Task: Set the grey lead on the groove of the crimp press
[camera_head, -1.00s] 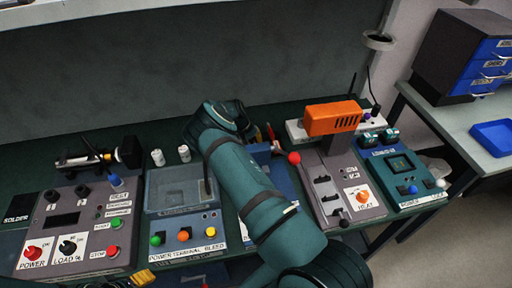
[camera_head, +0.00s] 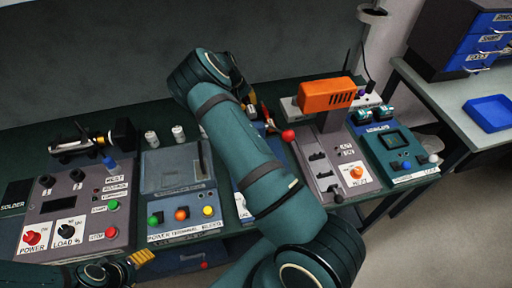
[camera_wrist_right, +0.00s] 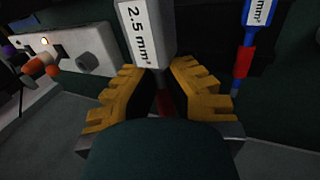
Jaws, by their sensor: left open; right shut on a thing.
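The grey lead (camera_wrist_right: 148,28), a grey block labelled 2.5 mm² with a red end below it, is between the yellow fingers of my right gripper (camera_wrist_right: 163,88) in the right wrist view. The gripper is shut on it. In the head view my right arm hides most of this gripper and the lead. The crimp press (camera_head: 327,95) appears to be the orange-headed machine on a grey base with a red-ball lever, right of my arm. I cannot make out its groove clearly. My left gripper (camera_head: 141,259) is open at the lower left, partly cut off.
A blue lead (camera_wrist_right: 244,62) with a red section is right of my right gripper. A power panel (camera_head: 68,215) and a terminal tray unit (camera_head: 180,172) stand left of my right arm. A teal device (camera_head: 395,150) stands right of the press. A drawer cabinet (camera_head: 450,45) is farther right.

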